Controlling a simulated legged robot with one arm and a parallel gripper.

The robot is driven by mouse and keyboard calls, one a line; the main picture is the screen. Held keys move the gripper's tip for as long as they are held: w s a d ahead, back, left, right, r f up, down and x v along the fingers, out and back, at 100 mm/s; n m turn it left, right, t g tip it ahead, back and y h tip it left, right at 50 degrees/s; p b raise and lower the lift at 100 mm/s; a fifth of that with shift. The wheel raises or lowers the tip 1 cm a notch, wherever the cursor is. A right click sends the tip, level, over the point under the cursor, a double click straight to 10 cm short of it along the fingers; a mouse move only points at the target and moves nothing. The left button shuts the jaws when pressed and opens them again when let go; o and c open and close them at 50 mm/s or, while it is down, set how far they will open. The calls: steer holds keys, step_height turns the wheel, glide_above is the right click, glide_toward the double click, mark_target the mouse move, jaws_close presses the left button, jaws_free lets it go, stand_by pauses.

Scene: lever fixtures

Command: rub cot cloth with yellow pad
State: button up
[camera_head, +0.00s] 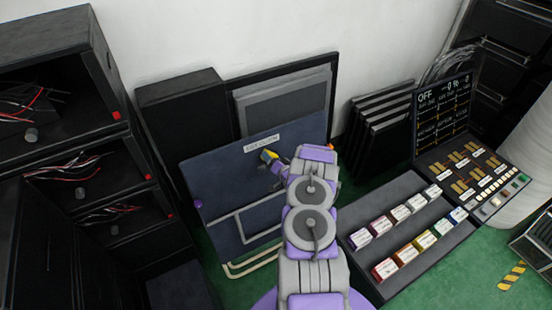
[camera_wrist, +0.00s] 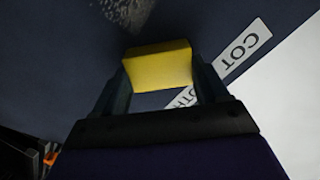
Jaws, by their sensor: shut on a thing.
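The cot cloth (camera_head: 225,190) is a dark blue upright panel on a pale tubular frame, left of centre in the head view. A white label on it reads COT CLOTH. It fills much of the wrist view (camera_wrist: 50,60), with a grey speckled patch at the top. My gripper (camera_head: 274,161) is at the panel's upper right, by the label. In the wrist view my gripper (camera_wrist: 160,76) is shut on the yellow pad (camera_wrist: 158,66), which also shows in the head view (camera_head: 267,155). The pad is close to the cloth; I cannot tell whether they touch.
Dark shelves (camera_head: 75,120) with red wires stand at left. A sloped rack (camera_head: 405,235) of coloured boxes and a switch panel (camera_head: 470,170) are at right. Dark and grey panels (camera_head: 285,100) lean on the wall behind the cloth. Some green floor is free at lower right.

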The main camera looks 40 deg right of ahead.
steer(key=shift+w+a, duration=0.25)
steer(key=shift+a, duration=0.65)
steer(key=shift+w+a, duration=0.2)
steer(key=shift+a, duration=0.65)
steer(key=shift+w+a, duration=0.25)
steer(key=shift+a, duration=0.65)
steer(key=shift+p+v, duration=2)
steer(key=shift+v, duration=1)
steer(key=shift+s, duration=0.1)
steer(key=p+v, duration=0.2)
steer(key=shift+s+r, duration=0.1)
steer(key=shift+s, duration=0.25)
